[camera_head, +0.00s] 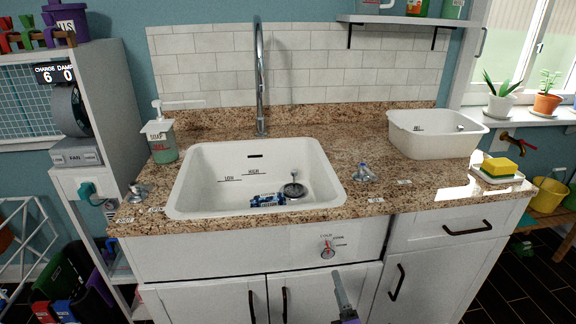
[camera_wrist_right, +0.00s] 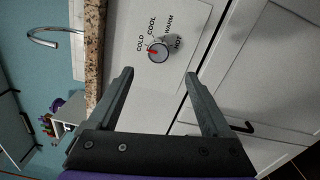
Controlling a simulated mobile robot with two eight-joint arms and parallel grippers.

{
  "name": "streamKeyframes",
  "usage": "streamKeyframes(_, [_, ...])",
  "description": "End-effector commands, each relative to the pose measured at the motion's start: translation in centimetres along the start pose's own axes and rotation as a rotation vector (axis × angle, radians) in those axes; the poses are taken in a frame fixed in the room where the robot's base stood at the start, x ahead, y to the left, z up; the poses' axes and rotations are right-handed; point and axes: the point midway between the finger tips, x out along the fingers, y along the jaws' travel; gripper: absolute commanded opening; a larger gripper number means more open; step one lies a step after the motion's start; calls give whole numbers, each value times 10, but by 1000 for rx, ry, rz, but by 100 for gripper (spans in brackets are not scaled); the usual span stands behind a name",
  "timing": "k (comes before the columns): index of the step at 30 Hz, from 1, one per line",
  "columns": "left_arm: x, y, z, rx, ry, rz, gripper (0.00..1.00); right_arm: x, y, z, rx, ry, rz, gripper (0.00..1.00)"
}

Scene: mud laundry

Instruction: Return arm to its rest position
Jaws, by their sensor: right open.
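My right gripper (camera_head: 341,290) shows at the bottom of the head view, in front of the cabinet doors and below the temperature dial (camera_head: 327,252). In the right wrist view my right gripper (camera_wrist_right: 160,75) has its two fingers spread wide with nothing between them. The dial (camera_wrist_right: 158,52), a round knob with a red pointer marked from cold to hot, lies ahead of the fingers on the white panel, apart from them. My left gripper is in neither view.
The granite counter (camera_head: 362,140) holds a white sink (camera_head: 225,190) with a blue item (camera_head: 267,200) inside. A soap dispenser (camera_head: 161,140), white basin (camera_head: 432,148) and yellow sponge (camera_head: 499,168) stand around it. Cabinet handles (camera_head: 397,282) stick out near the gripper.

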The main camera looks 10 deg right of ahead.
Motion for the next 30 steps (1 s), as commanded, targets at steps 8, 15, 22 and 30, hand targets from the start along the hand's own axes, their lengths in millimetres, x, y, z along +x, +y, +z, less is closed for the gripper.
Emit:
streamKeyframes(8, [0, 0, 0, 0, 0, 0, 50, -34, -14, 8, 472, -81, -322, 83])
streamKeyframes(15, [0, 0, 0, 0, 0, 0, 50, -117, -36, 2, 1015, -338, -680, 83])
streamKeyframes(22, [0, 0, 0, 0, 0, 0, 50, -200, -48, -10, 1356, -638, -902, 83])
streamKeyframes(30, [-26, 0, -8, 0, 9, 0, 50, -264, -26, -15, 1547, -890, -1014, 83])
